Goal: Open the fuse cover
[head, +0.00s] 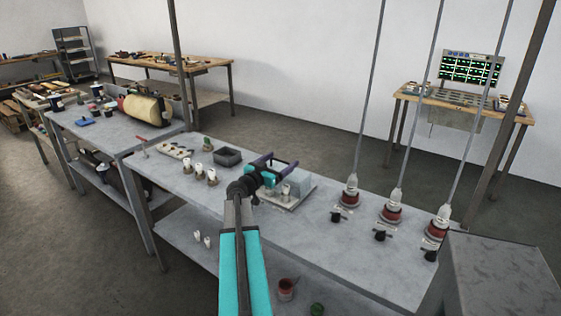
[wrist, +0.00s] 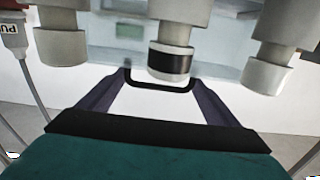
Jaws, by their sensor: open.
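The fuse cover (head: 298,181) looks like a pale grey-blue box on a light base plate (head: 291,201) on the bench. White fuse-like parts (head: 285,190) stand at its near side. My gripper (head: 284,161) is open, with purple fingers spread at the top of the cover. In the wrist view the two fingers flank a thin black bar (wrist: 160,87), which may be the cover's handle. I cannot tell whether the fingers touch it. Behind it is a pale bluish surface (wrist: 115,55), perhaps the cover, with a black-banded white cylinder (wrist: 171,62) in front.
A grey block (head: 500,275) fills the lower right corner. Bare bench (head: 325,240) lies in front.

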